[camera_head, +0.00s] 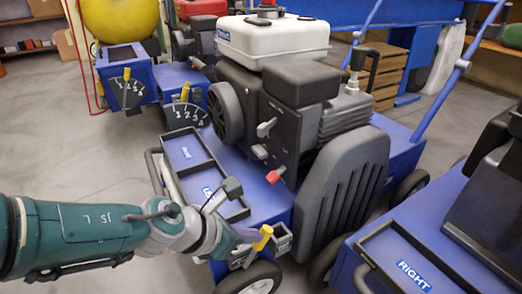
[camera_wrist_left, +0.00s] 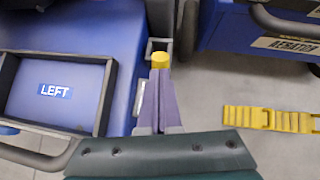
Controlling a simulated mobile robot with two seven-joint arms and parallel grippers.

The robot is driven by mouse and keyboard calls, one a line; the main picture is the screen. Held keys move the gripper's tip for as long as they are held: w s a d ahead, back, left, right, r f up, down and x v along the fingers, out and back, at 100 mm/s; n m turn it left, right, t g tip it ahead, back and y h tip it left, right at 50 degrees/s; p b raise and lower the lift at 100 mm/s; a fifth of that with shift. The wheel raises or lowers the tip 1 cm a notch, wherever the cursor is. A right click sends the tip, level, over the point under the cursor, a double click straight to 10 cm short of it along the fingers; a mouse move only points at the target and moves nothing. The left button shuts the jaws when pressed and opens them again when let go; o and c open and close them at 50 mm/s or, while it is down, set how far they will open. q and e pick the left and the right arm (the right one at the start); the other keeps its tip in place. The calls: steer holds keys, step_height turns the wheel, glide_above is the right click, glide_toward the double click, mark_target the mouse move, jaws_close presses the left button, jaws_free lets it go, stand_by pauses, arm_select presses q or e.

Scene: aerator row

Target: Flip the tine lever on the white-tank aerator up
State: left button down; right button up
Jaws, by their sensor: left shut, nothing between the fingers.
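The white-tank aerator stands in the middle of the head view, with its white tank (camera_head: 270,40) on top of a black engine and a blue deck. Its tine lever (camera_head: 263,237) has a yellow grip and sits at the near corner of the deck beside a grey bracket. My left gripper (camera_head: 246,235) comes in from the left, shut and empty, with its tips right at the yellow grip. In the left wrist view the yellow grip (camera_wrist_left: 160,58) shows just beyond the shut fingertips (camera_wrist_left: 160,74); I cannot tell whether they touch. My right gripper is out of view.
A black-rimmed tray (camera_head: 246,212) with a LEFT label lies on the deck beside my left wrist. Another blue machine with a RIGHT label (camera_head: 413,275) stands close at the right. A yellow-tank machine (camera_head: 120,18) is behind at left. A yellow slotted strip (camera_wrist_left: 268,119) lies over the grey floor.

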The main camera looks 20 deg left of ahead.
arm_select(q)
steer(key=shift+d+f, duration=0.1)
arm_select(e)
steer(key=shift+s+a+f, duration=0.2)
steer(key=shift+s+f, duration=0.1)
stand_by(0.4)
